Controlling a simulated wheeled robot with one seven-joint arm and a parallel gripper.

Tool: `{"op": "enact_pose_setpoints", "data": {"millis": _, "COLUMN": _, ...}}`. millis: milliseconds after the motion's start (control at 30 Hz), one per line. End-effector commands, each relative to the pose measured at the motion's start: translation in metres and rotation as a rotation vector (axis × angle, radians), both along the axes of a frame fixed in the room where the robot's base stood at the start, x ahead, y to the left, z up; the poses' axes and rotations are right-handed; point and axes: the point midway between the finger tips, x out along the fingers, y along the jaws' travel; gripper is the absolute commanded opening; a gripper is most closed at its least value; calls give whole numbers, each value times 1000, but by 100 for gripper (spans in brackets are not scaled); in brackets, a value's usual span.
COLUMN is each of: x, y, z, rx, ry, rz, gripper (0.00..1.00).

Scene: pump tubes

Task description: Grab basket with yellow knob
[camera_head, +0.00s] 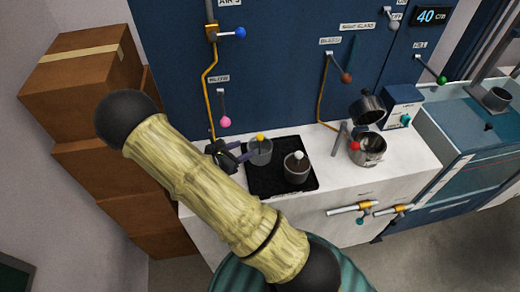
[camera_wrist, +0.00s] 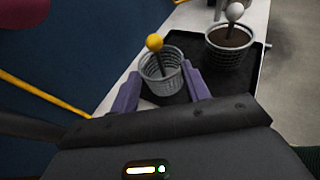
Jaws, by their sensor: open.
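The basket with the yellow knob (camera_head: 260,152) is a small grey mesh cup standing on the left part of a black tray (camera_head: 263,190). It also shows in the wrist view (camera_wrist: 160,80), with its yellow ball (camera_wrist: 154,42) on a dark stem rising from inside. My gripper (camera_head: 240,158) is at its left in the head view. In the wrist view the two purple fingers (camera_wrist: 160,90) are apart, one on each side of the basket's lower part. I cannot tell whether they touch it. The jaws are open.
A basket with a white knob (camera_head: 296,169), filled with brown material, stands close by on the tray. A metal pot with a red knob (camera_head: 368,149) is farther right on the white counter (camera_head: 415,160). Yellow pipes (camera_head: 208,90) run down the blue wall behind. Cardboard boxes (camera_head: 85,75) are stacked left.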

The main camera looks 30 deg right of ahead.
Motion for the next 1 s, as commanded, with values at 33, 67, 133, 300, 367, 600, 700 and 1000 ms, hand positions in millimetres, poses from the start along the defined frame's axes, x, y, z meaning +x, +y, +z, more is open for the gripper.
{"op": "enact_pose_setpoints", "data": {"millis": 33, "x": 2, "y": -9, "z": -1, "rx": -2, "ry": 2, "rz": -3, "gripper": 47}}
{"op": "enact_pose_setpoints", "data": {"millis": 67, "x": 4, "y": -14, "z": -3, "rx": -2, "ry": 2, "rz": -2, "gripper": 47}}
{"op": "enact_pose_setpoints", "data": {"millis": 133, "x": 7, "y": -25, "z": -7, "rx": -2, "ry": 2, "rz": -2, "gripper": 47}}
{"op": "enact_pose_setpoints", "data": {"millis": 300, "x": 16, "y": -51, "z": -17, "rx": -1, "ry": 2, "rz": -3, "gripper": 47}}
{"op": "enact_pose_setpoints", "data": {"millis": 367, "x": 18, "y": -57, "z": -20, "rx": 0, "ry": 0, "rz": -2, "gripper": 47}}
{"op": "enact_pose_setpoints", "data": {"millis": 600, "x": 20, "y": -62, "z": -24, "rx": 1, "ry": 0, "rz": 1, "gripper": 47}}
{"op": "enact_pose_setpoints", "data": {"millis": 700, "x": 20, "y": -62, "z": -24, "rx": 1, "ry": 0, "rz": 1, "gripper": 47}}
{"op": "enact_pose_setpoints", "data": {"millis": 1000, "x": 31, "y": -84, "z": -28, "rx": 0, "ry": 0, "rz": -3, "gripper": 47}}
